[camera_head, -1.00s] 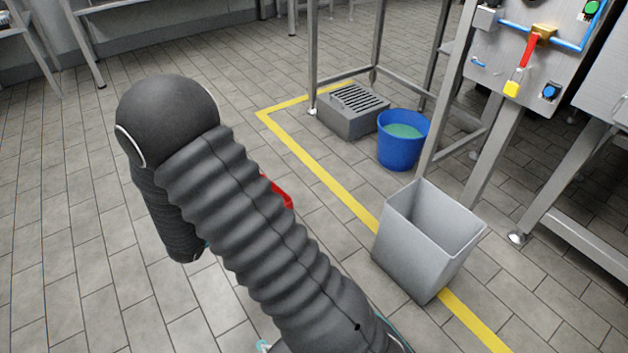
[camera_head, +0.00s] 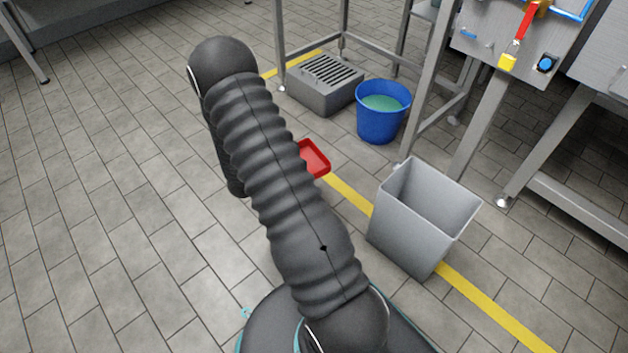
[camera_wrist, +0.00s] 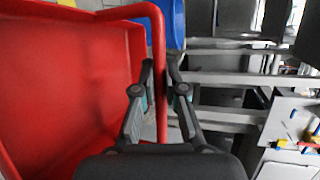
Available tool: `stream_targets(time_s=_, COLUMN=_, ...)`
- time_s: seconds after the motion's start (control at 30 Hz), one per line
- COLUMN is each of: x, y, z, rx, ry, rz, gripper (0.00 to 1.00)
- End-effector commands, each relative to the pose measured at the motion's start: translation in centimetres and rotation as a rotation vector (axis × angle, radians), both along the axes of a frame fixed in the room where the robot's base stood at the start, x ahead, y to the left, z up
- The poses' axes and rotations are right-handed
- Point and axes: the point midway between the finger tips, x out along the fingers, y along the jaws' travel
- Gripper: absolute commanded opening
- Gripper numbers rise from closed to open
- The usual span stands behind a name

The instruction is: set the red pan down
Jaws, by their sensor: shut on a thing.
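The red pan (camera_head: 314,158) shows in the head view just right of my ribbed arm, which hides most of it. In the wrist view the pan (camera_wrist: 75,85) fills the left side, with its open inside facing the camera. In the head view the gripper is hidden behind the arm. I cannot tell from these views how high the pan is above the floor.
A grey bin (camera_head: 415,222) stands on the yellow floor line (camera_head: 350,195). A blue bucket (camera_head: 383,115) with greenish liquid stands beside a grey grated box (camera_head: 325,84). A metal frame and control panel (camera_head: 510,45) rise at right. The tiled floor at left is clear.

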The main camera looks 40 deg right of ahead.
Motion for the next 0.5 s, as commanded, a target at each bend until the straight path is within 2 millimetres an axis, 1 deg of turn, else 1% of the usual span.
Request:
stream_targets(time_s=0.03, x=-1.2, y=-2.6, z=-0.9, rx=0.007, ry=0.004, rz=-0.039, gripper=0.00)
stream_targets(time_s=0.1, x=-2.5, y=-5.5, z=-2.1, rx=0.017, ry=0.002, rz=-0.079, gripper=0.00)
stream_targets(time_s=0.2, x=-4.5, y=-9.0, z=-3.6, rx=0.033, ry=-0.001, rz=-0.130, gripper=0.00)
stream_targets(time_s=0.3, x=-6.2, y=-11.4, z=-4.9, rx=0.045, ry=-0.004, rz=-0.168, gripper=0.00)
stream_targets(time_s=0.4, x=-7.3, y=-12.9, z=-5.7, rx=0.053, ry=-0.007, rz=-0.191, gripper=0.00)
stream_targets(time_s=0.5, x=-7.7, y=-13.7, z=-6.2, rx=0.057, ry=-0.009, rz=-0.202, gripper=0.00)
